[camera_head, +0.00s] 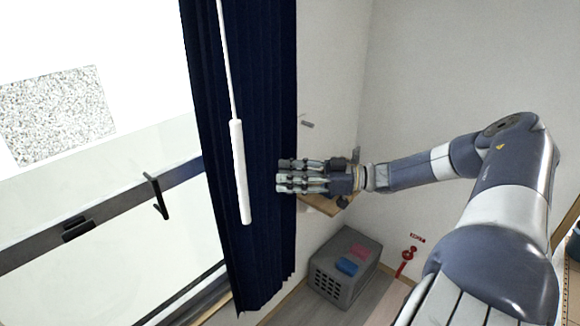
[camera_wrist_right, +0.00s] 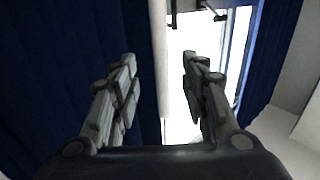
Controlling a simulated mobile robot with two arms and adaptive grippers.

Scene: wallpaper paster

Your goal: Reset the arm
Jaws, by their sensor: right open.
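My right arm (camera_head: 430,168) reaches in from the right in the head view and bends at the elbow. My right gripper (camera_head: 285,176) is at the right edge of the dark blue curtain, fingers pointing left. Curtain cloth (camera_wrist_right: 60,70) and a bright gap lie beyond the fingers. I cannot tell whether the fingers touch the curtain (camera_head: 262,225). My left gripper is not in view.
A white rod (camera_head: 240,175) hangs in front of the curtain. A window with a dark frame and black handle (camera_head: 155,195) is at the left. A small wooden shelf (camera_head: 322,203) is behind my right gripper. A grey crate (camera_head: 342,275) with blue and pink items stands on the floor.

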